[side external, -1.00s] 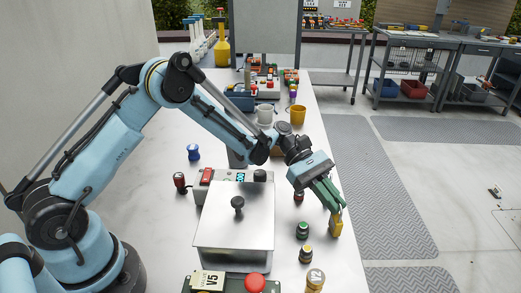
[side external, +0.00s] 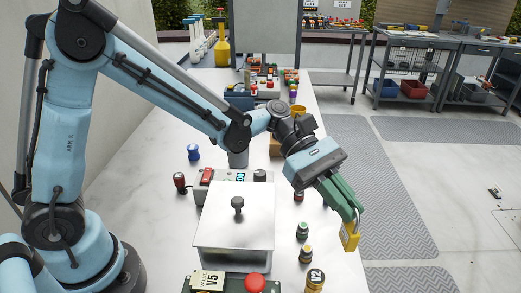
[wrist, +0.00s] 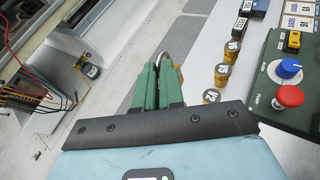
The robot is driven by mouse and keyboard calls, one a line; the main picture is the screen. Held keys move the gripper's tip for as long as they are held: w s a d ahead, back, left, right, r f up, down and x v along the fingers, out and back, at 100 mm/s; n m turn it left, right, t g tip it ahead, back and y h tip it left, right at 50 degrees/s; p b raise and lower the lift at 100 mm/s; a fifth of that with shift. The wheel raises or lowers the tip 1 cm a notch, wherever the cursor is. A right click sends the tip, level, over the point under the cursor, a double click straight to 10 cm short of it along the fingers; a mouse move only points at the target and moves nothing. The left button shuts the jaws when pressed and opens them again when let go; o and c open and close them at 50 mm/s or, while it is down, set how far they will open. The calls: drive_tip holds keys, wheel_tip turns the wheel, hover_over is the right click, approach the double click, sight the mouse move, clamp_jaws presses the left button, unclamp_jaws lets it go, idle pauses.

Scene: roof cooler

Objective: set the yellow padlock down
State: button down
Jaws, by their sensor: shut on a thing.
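The yellow padlock (side external: 350,238) hangs from my gripper (side external: 352,211) near the right edge of the white table (side external: 335,262) in the side external view. The long green fingers are shut on its upper part, and its body is below them. I cannot tell its exact height or whether it is over the table or just past the edge. In the wrist view, my gripper (wrist: 163,72) has its green fingers close together around a curved metal shackle, with little of the yellow body showing.
A steel box with a black-knobbed lid (side external: 235,225) stands left of my gripper. A control box with a red button (side external: 255,283) is in front. Grey mats (side external: 385,190) cover the floor at right.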

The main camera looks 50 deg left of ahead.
drive_tip(key=w+a+n+t+y, duration=0.2)
drive_tip(key=w+a+n+t, duration=0.15)
drive_tip(key=a, duration=0.35)
drive_tip(key=w+a+f+n+t+y, duration=0.1)
drive_tip(key=w+a+n+t, duration=0.2)
drive_tip(key=a+n+t, duration=0.3)
drive_tip(key=w+a+n+t+y, duration=0.2)
drive_tip(key=w+a+n+t, duration=0.15)
drive_tip(key=a, duration=0.55)
drive_tip(key=s+a+r+n+t+y, duration=0.1)
drive_tip(key=a+n+y, duration=0.35)
drive_tip(key=a, duration=0.55)
drive_tip(key=s+a+r+n+t+y, duration=0.1)
drive_tip(key=s+a+n+y, duration=0.15)
drive_tip(key=a+y, duration=0.55)
drive_tip(key=shift+a+f+n+h, duration=0.15)
drive_tip(key=shift+a+f+h, duration=0.25)
drive_tip(key=shift+a+f, duration=1.7)
drive_tip(key=shift+a+f+n+h, duration=0.2)
drive_tip(key=shift+a+f+h, duration=0.15)
drive_tip(key=shift+a+f, duration=1.8)
drive_tip(key=shift+a+f+n+h, duration=0.15)
drive_tip(key=shift+a+f+h, duration=0.25)
drive_tip(key=shift+a+f, duration=1.7)
drive_tip(key=shift+a+r, duration=0.55)
drive_tip(key=shift+a, duration=0.05)
drive_tip(key=c, duration=1.2)
unclamp_jaws()
drive_tip(key=shift+c, duration=0.2)
